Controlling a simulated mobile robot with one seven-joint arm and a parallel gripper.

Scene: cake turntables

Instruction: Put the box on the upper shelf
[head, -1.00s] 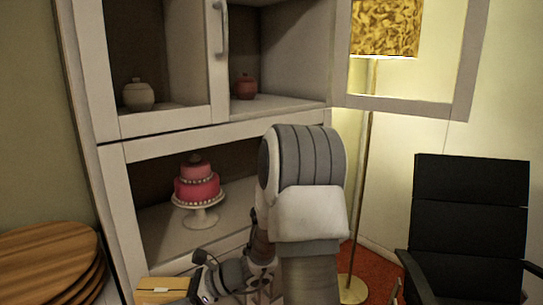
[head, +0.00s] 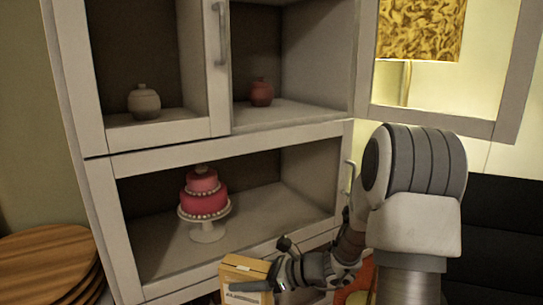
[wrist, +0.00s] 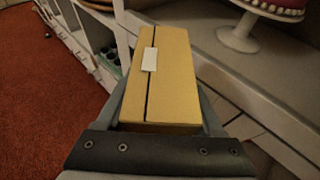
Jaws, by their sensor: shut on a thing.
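The box (head: 246,273) is tan cardboard with a dark seam and a white label. My gripper (head: 262,287) is shut on it and holds it in front of the cabinet, below the cake's shelf in the head view. In the wrist view the box (wrist: 165,75) lies between the two fingers of my gripper (wrist: 165,110). The upper shelf (head: 300,113) holds a small red jar (head: 261,93) toward its left and is bare to the right. The lower shelf (head: 262,215) holds a pink tiered cake (head: 204,192) on a white stand (head: 207,230).
A cream jar (head: 144,101) stands in the upper left compartment. The glass door (head: 440,115) is swung open to the right. Round wooden boards (head: 45,262) are stacked at the lower left.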

